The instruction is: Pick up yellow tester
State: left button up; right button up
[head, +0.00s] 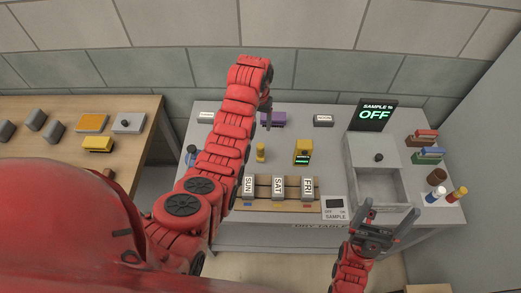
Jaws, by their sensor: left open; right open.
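A yellow device with a dark face and a small green display (302,152), which looks like the tester, stands on the grey table behind the day blocks. My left arm reaches up over the table, and its gripper (267,108) points down, behind and left of the yellow device and apart from it. It is small and seen edge-on, open and holding nothing that I can see. My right gripper (377,222) is open and empty at the table's front right, in front of the grey box. Its two fingers point up in the picture.
Blocks marked SUN, SAT and FRI (278,188) stand on a wooden rack. A small yellow piece (260,153) is left of the device. A grey open box (377,187), an OFF screen (374,115) and books (426,148) are right. A wooden table (60,175) stands left.

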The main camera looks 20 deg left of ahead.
aim_at(259, 146)
pick_arm(q)
notch_tip(259, 146, down, 12)
jog(key=b, duration=1.2)
jog(key=shift+s+f, duration=0.1)
jog(key=shift+f, duration=0.05)
jog(key=shift+d+f, duration=0.1)
jog(key=shift+f, duration=0.25)
jog(key=f+p, duration=0.1)
jog(key=f, duration=0.2)
jog(key=shift+d+f+p, duration=0.15)
jog(key=shift+d+p, duration=0.05)
jog(key=shift+p, duration=0.2)
jog(key=shift+f, duration=0.35)
grip_shut()
